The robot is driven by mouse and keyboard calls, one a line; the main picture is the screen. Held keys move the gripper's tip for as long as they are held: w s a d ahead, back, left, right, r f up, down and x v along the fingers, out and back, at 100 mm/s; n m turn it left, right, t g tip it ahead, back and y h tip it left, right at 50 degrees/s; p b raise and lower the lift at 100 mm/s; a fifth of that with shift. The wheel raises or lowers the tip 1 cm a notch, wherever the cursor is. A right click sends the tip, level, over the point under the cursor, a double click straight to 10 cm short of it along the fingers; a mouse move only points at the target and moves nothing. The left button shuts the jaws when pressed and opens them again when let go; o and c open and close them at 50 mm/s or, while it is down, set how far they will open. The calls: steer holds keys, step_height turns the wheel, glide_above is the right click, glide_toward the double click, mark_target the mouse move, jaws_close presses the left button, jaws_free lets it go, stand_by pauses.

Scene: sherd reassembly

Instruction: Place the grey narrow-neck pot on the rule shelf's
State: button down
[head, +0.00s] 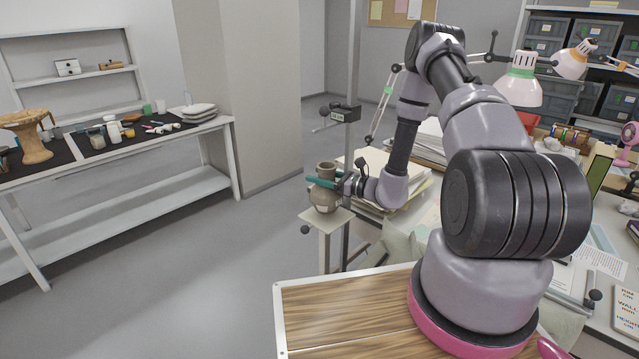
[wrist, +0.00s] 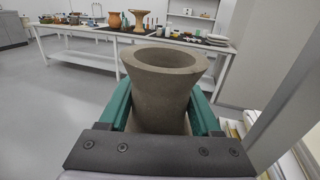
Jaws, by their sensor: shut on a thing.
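The grey narrow-neck pot (head: 325,196) is upright at the post, with its round belly low and its neck up. In the wrist view its flared open mouth and neck (wrist: 165,88) fill the middle. My gripper (head: 322,183) is shut on the pot's neck, a teal finger on each side, also in the wrist view (wrist: 163,105). The pot is at the small pale shelf (head: 327,222) beside the upright rule post (head: 351,70). I cannot tell whether its base touches the shelf. The pot's lower part is hidden in the wrist view.
A black labelled slider (head: 345,113) juts from the post above the pot. Stacked papers (head: 375,165) and a cluttered desk lie close on the right. A long white table (head: 215,128) with pots and dishes stands at left. The floor between is clear.

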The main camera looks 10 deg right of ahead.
steer(key=shift+f, duration=1)
steer(key=shift+f, duration=0.15)
steer(key=shift+c, duration=0.4)
jaws_free()
